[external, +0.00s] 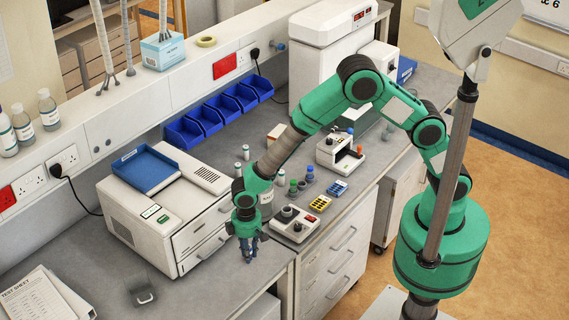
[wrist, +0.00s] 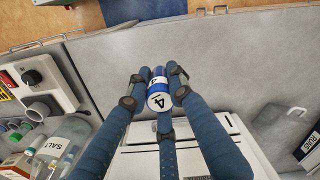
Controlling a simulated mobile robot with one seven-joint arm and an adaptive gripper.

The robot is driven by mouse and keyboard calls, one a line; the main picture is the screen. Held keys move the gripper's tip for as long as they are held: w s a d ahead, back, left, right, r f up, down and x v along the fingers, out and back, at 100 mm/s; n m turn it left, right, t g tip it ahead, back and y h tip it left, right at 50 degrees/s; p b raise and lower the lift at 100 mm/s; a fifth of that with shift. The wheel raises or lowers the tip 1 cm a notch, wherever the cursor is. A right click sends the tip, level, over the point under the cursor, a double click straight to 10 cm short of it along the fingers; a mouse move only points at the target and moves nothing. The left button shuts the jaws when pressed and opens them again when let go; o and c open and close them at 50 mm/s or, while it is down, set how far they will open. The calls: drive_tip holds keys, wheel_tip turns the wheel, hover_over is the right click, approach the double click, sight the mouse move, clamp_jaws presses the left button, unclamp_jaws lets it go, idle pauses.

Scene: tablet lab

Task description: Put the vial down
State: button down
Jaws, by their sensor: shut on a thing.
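A small vial (wrist: 160,100) with a white top marked 4 and a blue band is between the three fingers of my gripper (wrist: 156,82) in the wrist view. The fingers are shut on it. In the external view my gripper (external: 247,250) points down over the grey bench, in front of the white machine's right end and near the bench's front edge. The vial is hard to make out there, hidden by the fingers. I cannot tell whether its bottom touches the bench.
The white drawer machine (external: 150,240) stands beside my gripper. A SALT jar (wrist: 62,142) stands near. Bare bench (external: 215,292) lies in front.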

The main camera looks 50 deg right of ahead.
wheel_tip(320, 180, down, 6)
drive_tip(key=shift+r, duration=0.15)
idle(0.4)
drive_tip(key=p, duration=0.2)
hover_over(208, 281)
drive_tip(key=shift+w+a+f, duration=0.1)
drive_tip(key=shift+w+f, duration=0.05)
drive_tip(key=shift+f, duration=0.6)
drive_tip(key=shift+f, duration=1.75)
drive_tip(key=shift+f, duration=0.2)
drive_tip(key=c, duration=1.5)
unclamp_jaws()
drive_tip(key=shift+c, duration=0.2)
